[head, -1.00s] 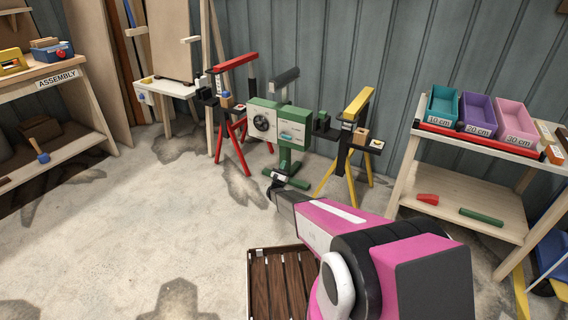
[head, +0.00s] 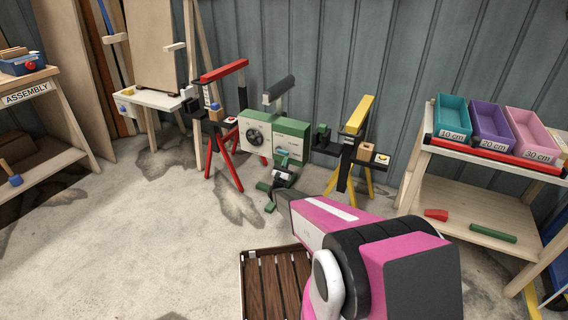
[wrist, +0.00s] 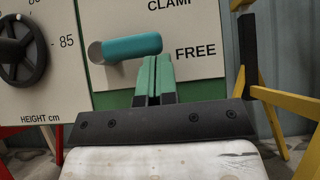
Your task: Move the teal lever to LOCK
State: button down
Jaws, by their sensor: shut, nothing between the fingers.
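The teal lever (wrist: 132,47) is a short cylinder on a white panel (wrist: 200,62) in the wrist view. It sticks out to the right from a grey pivot and lies nearly level, with its free end beside the FREE label. The label CLAMP is partly cut off above it; no LOCK label shows. My gripper (wrist: 155,78) is shut and empty, its green fingertips just below the lever's right part; I cannot tell if they touch it. In the head view my gripper (head: 283,176) is in front of the lower right of the green machine (head: 303,133).
A black handwheel (wrist: 22,52) with a height scale is left of the lever. A red trestle (head: 222,150) and a yellow trestle (head: 352,150) flank the machine. A shelf with bins (head: 490,122) stands right, and a wooden slatted crate (head: 270,285) is on the floor in front.

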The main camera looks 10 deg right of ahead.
dwell(0.4)
jog(key=shift+s+d+r+n+t+y, duration=0.1)
jog(key=shift+d+r+n+t+y, duration=0.1)
jog(key=shift+n+t+y, duration=0.45)
